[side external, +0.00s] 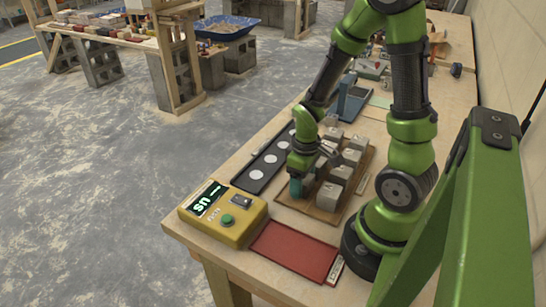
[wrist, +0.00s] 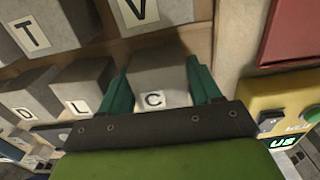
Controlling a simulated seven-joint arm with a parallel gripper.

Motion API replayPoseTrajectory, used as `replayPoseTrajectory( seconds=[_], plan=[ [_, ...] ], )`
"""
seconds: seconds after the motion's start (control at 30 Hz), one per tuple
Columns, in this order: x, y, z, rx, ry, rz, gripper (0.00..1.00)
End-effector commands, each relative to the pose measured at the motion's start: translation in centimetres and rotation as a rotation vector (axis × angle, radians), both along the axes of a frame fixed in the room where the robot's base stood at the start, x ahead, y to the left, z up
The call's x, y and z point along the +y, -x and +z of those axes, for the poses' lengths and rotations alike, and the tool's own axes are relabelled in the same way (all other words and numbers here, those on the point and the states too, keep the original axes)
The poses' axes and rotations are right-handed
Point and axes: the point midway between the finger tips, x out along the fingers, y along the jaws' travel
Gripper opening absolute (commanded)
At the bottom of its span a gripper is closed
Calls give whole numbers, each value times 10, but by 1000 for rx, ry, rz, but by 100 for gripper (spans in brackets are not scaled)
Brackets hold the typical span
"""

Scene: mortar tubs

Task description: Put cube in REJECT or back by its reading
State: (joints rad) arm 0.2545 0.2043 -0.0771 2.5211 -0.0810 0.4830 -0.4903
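In the wrist view a grey cube marked C (wrist: 158,78) is between the two teal fingers of my gripper (wrist: 160,70). A finger lies close along each side of it; I cannot tell whether they press on it. In the side view my gripper (side external: 298,186) points down at the near left part of the brown tray (side external: 326,214), which holds several grey cubes (side external: 341,174). A flat red tray (side external: 292,252) lies nearby, with a small white label at its edge, too small to read. The yellow box (side external: 222,216) has a lit display, partly legible, and a green button.
Grey cubes marked L (wrist: 85,82), T (wrist: 42,18) and V (wrist: 140,12) stand close around the fingers. A black strip with white discs (side external: 262,170) lies beside the tray. A blue device (side external: 353,100) stands farther back.

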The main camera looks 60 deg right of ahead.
Motion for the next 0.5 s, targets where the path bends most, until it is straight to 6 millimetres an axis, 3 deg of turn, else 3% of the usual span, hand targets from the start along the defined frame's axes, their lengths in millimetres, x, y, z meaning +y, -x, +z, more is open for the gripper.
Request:
replayPoseTrajectory(
  seconds=[0.33,0.5],
  plan=[
    [0,0,2,-1,1,1,68],
    [0,-1,17,-6,2,1,68]
  ],
)
